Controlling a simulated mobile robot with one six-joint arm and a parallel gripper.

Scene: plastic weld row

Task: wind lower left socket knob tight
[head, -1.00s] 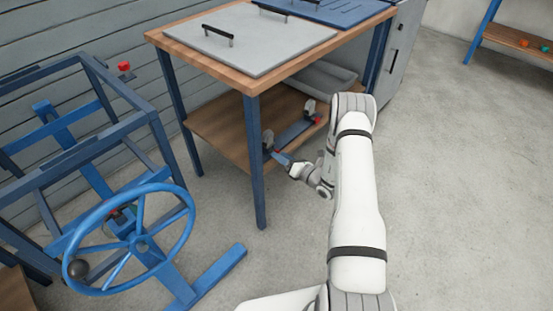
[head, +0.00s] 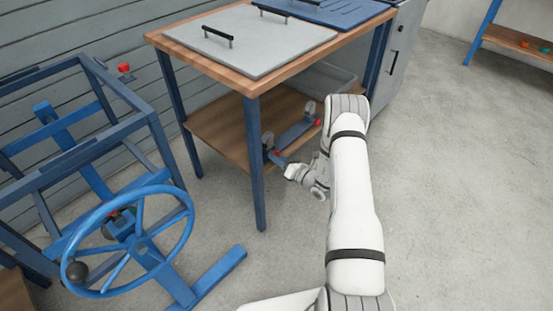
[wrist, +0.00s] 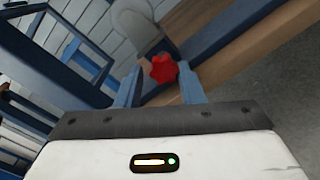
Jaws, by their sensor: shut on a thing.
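A blue bar (head: 294,134) with a grey socket at each end is on the lower shelf of the bench. The near-left socket (head: 268,142) has a red knob (head: 277,153) on its front side. In the wrist view, this lobed red knob (wrist: 163,69) sits between the blue fingertips of my gripper (wrist: 162,75), which is shut on it. The grey socket (wrist: 135,24) rises just behind the knob. In the head view my gripper (head: 284,165) reaches the knob from the front right. The far-right socket (head: 310,108) has its own red knob (head: 317,121).
The bench top (head: 255,85) overhangs the shelf, and a blue bench leg (head: 257,175) stands close left of my gripper. A grey bin (head: 325,78) is behind on the shelf. A blue handwheel (head: 180,235) on a frame stands at left. The floor at right is clear.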

